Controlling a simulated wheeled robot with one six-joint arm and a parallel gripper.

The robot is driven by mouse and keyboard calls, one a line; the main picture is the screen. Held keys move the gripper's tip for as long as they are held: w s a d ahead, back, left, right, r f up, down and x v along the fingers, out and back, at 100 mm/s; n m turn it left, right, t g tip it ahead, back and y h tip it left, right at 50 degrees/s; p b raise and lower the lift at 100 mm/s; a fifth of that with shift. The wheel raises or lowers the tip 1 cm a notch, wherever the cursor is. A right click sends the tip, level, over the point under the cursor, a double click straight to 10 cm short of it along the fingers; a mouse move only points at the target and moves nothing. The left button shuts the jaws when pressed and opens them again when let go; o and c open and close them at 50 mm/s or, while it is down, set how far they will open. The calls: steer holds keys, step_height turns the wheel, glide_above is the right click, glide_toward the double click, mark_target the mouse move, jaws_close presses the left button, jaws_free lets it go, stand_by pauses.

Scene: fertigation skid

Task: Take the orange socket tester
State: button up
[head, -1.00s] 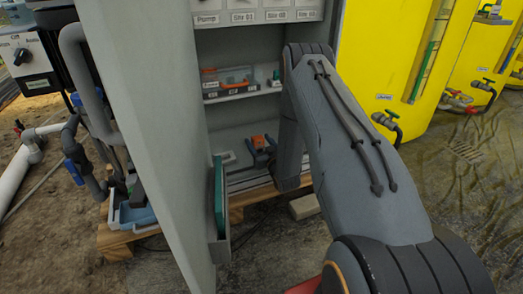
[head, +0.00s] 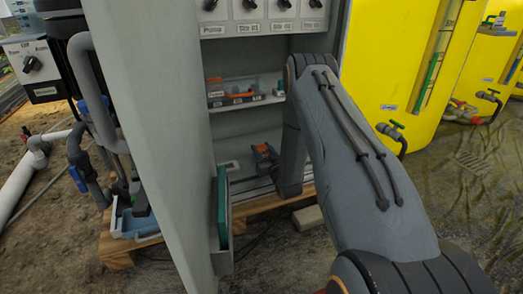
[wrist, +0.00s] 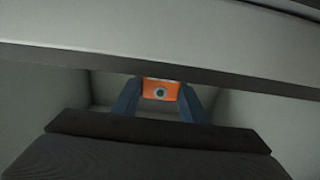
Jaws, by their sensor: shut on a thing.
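The orange socket tester (wrist: 161,90) is a small orange block with a round grey socket face. It sits between the two blue fingers of my gripper (wrist: 160,99) in the wrist view, and the gripper is shut on it. In the head view the orange tester (head: 262,148) shows at my gripper (head: 264,156), low inside the open grey cabinet, below the shelf. My arm hides part of the cabinet on the right. I cannot tell whether the tester touches the cabinet floor.
Above is a shelf (head: 245,106) with a parts tray (head: 240,92) on it. Higher is a panel with labelled knobs (head: 262,12). The open cabinet door (head: 150,130) stands close on the left. Yellow tanks (head: 400,60) stand to the right.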

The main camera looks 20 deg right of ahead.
mark_target(262, 147)
steer(key=shift+r+p, duration=1.25)
steer(key=shift+r, duration=0.3)
